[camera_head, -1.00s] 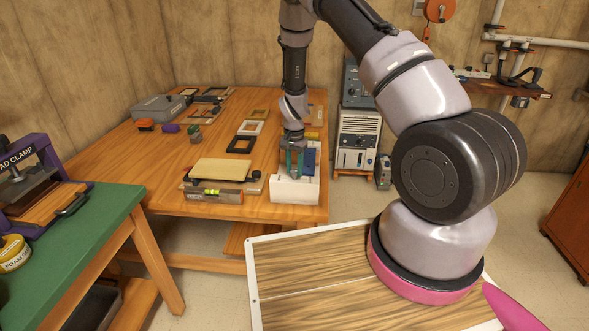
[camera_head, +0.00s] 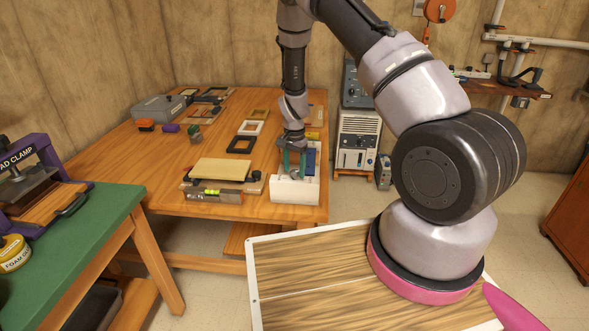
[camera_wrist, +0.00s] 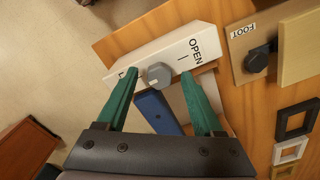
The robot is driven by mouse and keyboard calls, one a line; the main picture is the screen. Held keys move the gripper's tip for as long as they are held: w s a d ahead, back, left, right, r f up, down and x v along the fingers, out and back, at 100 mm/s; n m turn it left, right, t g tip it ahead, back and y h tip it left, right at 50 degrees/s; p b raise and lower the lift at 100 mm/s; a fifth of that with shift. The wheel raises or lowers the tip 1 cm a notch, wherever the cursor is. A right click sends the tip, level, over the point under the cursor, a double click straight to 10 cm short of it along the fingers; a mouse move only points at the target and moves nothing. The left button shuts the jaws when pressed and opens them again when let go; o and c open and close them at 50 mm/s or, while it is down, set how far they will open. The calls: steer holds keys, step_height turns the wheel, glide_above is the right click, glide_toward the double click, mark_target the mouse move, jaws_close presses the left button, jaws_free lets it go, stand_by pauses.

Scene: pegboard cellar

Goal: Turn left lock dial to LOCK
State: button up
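A grey round dial (camera_wrist: 158,75) with a pale pointer mark sits on a white box (camera_wrist: 185,48). "OPEN" is printed beside the dial; another label, starting with "L", is mostly hidden behind one green finger. In the head view the white box (camera_head: 295,191) stands at the table's front right corner. My gripper (camera_wrist: 157,72) is open, with one green finger on each side of the dial; I cannot tell whether they touch it. In the head view my gripper (camera_head: 294,163) is over the box, and the dial cannot be made out.
A blue block (camera_wrist: 157,110) lies beside the white box. A board labelled "FOOT" with a black knob (camera_wrist: 258,62) is nearby. Several small frames, such as a black one (camera_head: 240,144), lie on the wooden table (camera_head: 150,160). A spirit level (camera_head: 212,196) is at its front edge.

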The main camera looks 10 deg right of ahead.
step_height(320, 180, up, 11)
steer(key=shift+f, duration=0.15)
stand_by(0.6)
step_height(320, 180, up, 13)
steer(key=t+y, duration=0.1)
glide_above(295, 171)
steer(key=s, duration=0.3)
steer(key=s+d+r+n+t+y, duration=0.1)
steer(key=s+d+r, duration=0.1)
steer(key=s+r, duration=0.35)
steer(key=s+d+r+n+t, duration=0.1)
steer(key=s+r, duration=0.1)
steer(key=r, duration=0.7)
steer(key=s+d+r+n+t, duration=0.1)
steer(key=s+r, duration=0.3)
steer(key=s, duration=0.5)
steer(key=s+d+r+n+t, duration=0.2)
steer(key=s+r, duration=0.3)
steer(key=s, duration=0.4)
steer(key=shift+s+r+n+t, duration=0.25)
steer(key=shift+n+t, duration=0.05)
steer(key=shift+t, duration=0.3)
